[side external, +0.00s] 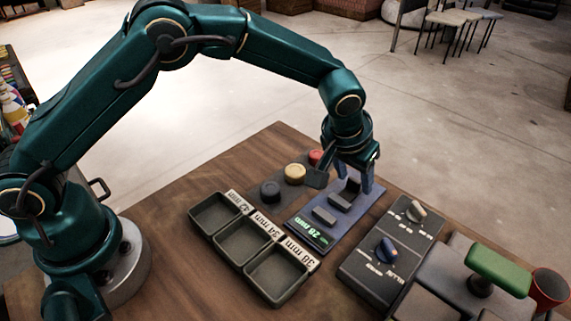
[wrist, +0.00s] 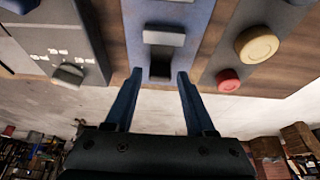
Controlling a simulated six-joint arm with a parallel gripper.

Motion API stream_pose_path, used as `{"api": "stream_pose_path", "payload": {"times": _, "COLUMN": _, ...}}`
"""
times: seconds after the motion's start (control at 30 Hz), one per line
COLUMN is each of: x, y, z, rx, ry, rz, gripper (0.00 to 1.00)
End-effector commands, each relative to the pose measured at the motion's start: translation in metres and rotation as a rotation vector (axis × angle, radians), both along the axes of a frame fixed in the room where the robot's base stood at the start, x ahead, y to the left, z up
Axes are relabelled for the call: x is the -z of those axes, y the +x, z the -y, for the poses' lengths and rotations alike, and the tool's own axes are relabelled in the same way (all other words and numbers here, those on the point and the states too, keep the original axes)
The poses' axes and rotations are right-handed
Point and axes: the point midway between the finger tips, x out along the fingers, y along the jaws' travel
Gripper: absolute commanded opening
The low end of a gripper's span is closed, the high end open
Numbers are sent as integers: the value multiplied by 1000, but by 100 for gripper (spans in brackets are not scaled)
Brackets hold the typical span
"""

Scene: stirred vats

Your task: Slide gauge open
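The gauge (side external: 317,233) is a blue plate with a green lit readout at its near end, too small to read surely. Grey blocks stand up from it: one near the readout (side external: 324,216) and others further back, close to my fingers. My gripper (side external: 346,182) is over the far end of the gauge, fingers apart and pointing down. In the wrist view my gripper (wrist: 160,75) is open and empty, and a grey gauge block (wrist: 164,37) lies ahead, in line with the gap between the fingers. I cannot tell whether a finger touches it.
Labelled trays (side external: 245,239) stand nearer left. A control box (side external: 358,277) with knobs, a green handle (side external: 499,270) and a red cup (side external: 549,290) are right.

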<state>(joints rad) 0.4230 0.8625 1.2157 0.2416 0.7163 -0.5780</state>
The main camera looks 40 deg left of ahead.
Motion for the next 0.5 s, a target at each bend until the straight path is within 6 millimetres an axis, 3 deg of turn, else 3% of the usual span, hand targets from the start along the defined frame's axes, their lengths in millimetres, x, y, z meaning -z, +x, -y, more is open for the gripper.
{"api": "stream_pose_path", "payload": {"times": 0.03, "x": 0, "y": 0, "z": 0, "rx": 0, "ry": 0, "rz": 0, "gripper": 31}}
{"api": "stream_pose_path", "payload": {"times": 0.1, "x": 0, "y": 0, "z": 0, "rx": 0, "ry": 0, "rz": 0, "gripper": 4}}
{"api": "stream_pose_path", "payload": {"times": 0.13, "x": 0, "y": 0, "z": 0, "rx": 0, "ry": 0, "rz": 0, "gripper": 0}}
{"api": "stream_pose_path", "payload": {"times": 0.5, "x": 0, "y": 0, "z": 0, "rx": 0, "ry": 1, "rz": -1, "gripper": 0}}
